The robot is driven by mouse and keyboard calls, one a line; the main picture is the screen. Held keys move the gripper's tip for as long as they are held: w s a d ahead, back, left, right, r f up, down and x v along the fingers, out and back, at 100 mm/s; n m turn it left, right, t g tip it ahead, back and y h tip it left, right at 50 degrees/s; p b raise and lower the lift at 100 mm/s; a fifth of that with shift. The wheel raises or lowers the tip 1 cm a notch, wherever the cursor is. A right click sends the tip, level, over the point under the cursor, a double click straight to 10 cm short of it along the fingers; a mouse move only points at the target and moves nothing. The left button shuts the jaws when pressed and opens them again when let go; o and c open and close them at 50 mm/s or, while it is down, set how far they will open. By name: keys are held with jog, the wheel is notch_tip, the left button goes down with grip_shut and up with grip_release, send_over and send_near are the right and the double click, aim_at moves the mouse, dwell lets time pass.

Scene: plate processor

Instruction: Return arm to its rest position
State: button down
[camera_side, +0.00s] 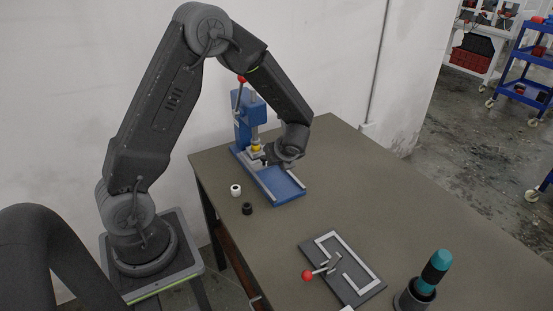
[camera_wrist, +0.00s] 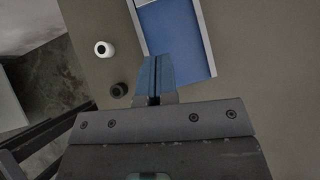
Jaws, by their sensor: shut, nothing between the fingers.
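My gripper (camera_side: 268,161) is over the blue press-like machine (camera_side: 243,118) on the table, near a yellow part on it. In the wrist view, my gripper (camera_wrist: 153,62) has its two blue fingers closed together with nothing between them. The blue base plate with pale side rails lies beyond the fingertips and also shows in the wrist view (camera_wrist: 178,38). A white ring-shaped part (camera_side: 235,190) and a black one (camera_side: 247,208) stand on the table to the left of the machine.
A dark fixture plate (camera_side: 370,290) with a pale frame and a red-knobbed lever (camera_side: 307,275) lies at the table's front. A teal and black cylinder (camera_side: 435,268) stands in a dark holder at front right. The table's right middle (camera_side: 370,190) is clear. A wall stands behind.

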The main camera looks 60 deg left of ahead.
jog(key=s+d+r+n+t+h, duration=0.4)
jog(key=s+d+r+n+h, duration=0.4)
jog(key=s+d+r+n, duration=1)
notch_tip(320, 180, up, 3)
jog(key=shift+s+d+f+n, duration=0.15)
jog(key=shift+s+n, duration=0.3)
jog(key=shift+n, duration=0.45)
